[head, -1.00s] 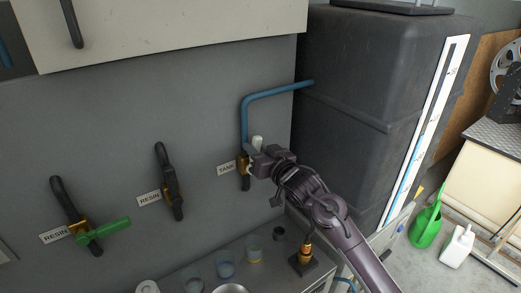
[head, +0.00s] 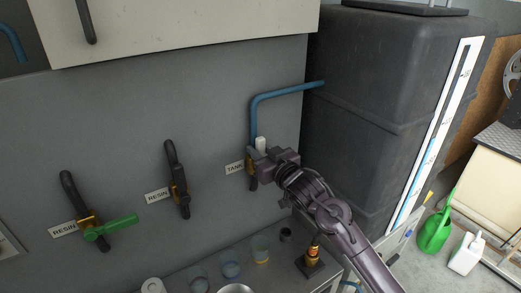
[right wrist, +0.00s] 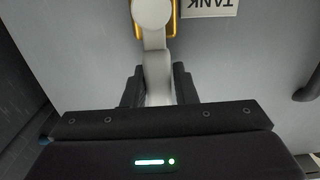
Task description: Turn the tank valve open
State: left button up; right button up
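The tank valve is on the grey wall under the blue pipe, beside the TANK label (head: 235,168). Its brass body (right wrist: 170,22) shows at the top of the right wrist view, with a pale round hub. Its light grey handle (right wrist: 156,68) runs from the hub down between the two dark fingers of my right gripper (right wrist: 158,86). The fingers sit close against both sides of the handle. In the head view my right gripper (head: 256,155) covers much of the valve, and a pale part of it (head: 261,143) stands up behind. My left gripper is not in view.
Two RESIN valves are left on the wall, one with a green handle (head: 118,226), one dark (head: 178,182). The blue pipe (head: 285,92) runs to the dark tank (head: 360,75). Cups and a small brass-topped fixture (head: 312,258) stand on the bench below.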

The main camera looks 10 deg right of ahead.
aim_at(262, 153)
jog(key=o, duration=0.3)
jog(key=shift+o, duration=0.2)
jog(key=b+v, duration=0.2)
jog(key=v, duration=0.4)
jog(key=shift+s+d+f, duration=0.1)
jog(key=shift+s+d, duration=0.05)
jog(key=shift+s, duration=0.25)
jog(key=shift+s+d, duration=0.15)
jog(key=shift+s, duration=0.3)
